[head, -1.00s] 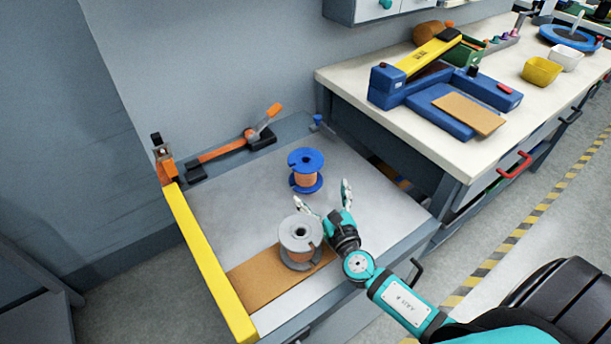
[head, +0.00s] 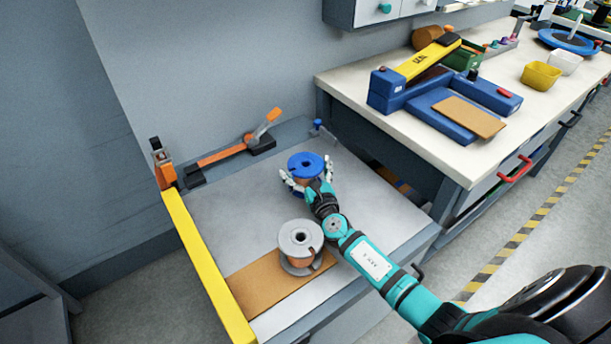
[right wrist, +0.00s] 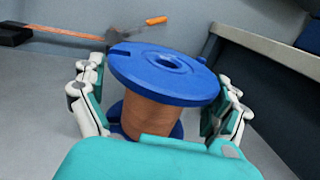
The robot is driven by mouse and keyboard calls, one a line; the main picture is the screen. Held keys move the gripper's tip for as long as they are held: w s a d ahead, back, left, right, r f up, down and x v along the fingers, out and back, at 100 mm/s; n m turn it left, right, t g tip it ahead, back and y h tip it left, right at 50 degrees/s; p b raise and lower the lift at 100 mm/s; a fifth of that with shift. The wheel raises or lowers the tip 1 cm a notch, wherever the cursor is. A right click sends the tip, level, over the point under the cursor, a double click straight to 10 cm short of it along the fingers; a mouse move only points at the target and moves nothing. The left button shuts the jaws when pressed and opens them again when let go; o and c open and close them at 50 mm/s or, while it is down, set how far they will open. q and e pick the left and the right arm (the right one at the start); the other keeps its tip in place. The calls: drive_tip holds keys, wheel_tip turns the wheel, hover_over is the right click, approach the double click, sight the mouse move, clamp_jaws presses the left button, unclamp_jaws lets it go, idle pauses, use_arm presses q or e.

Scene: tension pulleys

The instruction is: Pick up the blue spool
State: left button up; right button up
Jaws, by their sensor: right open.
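The blue spool (head: 306,163) stands upright on the grey table top (head: 240,205), with copper-coloured winding between its blue flanges. My right gripper (head: 306,184) is open around it, one finger on each side. In the right wrist view the blue spool (right wrist: 164,75) stands between the spread fingers of the right gripper (right wrist: 160,108). Gaps show beside the winding, so the fingers seem apart from it. The palm hides part of the lower flange. My left gripper is not in view.
A grey spool (head: 300,242) stands close to my right forearm, by a brown board (head: 265,285). A yellow bar (head: 205,260) edges the table's left side. An orange-handled lever (head: 240,148) lies behind. A workbench (head: 450,150) stands to the right.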

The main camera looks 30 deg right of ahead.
sight(305, 158)
drive_tip(key=shift+w, duration=0.2)
drive_tip(key=c, duration=1.6)
drive_tip(key=shift+r, duration=0.15)
drive_tip(key=shift+c, duration=0.6)
drive_tip(key=shift+r+p, duration=0.4)
drive_tip(key=shift+r, duration=0.1)
wheel_tip(305, 158, up, 3)
drive_tip(key=shift+p, duration=1.1)
drive_tip(key=s+d+r+b, duration=0.1)
drive_tip(key=s+d+b, duration=0.1)
drive_tip(key=s+d, duration=0.9)
drive_tip(key=shift+s+d+b, duration=0.15)
drive_tip(key=shift+s+b, duration=0.05)
drive_tip(key=shift+b, duration=0.1)
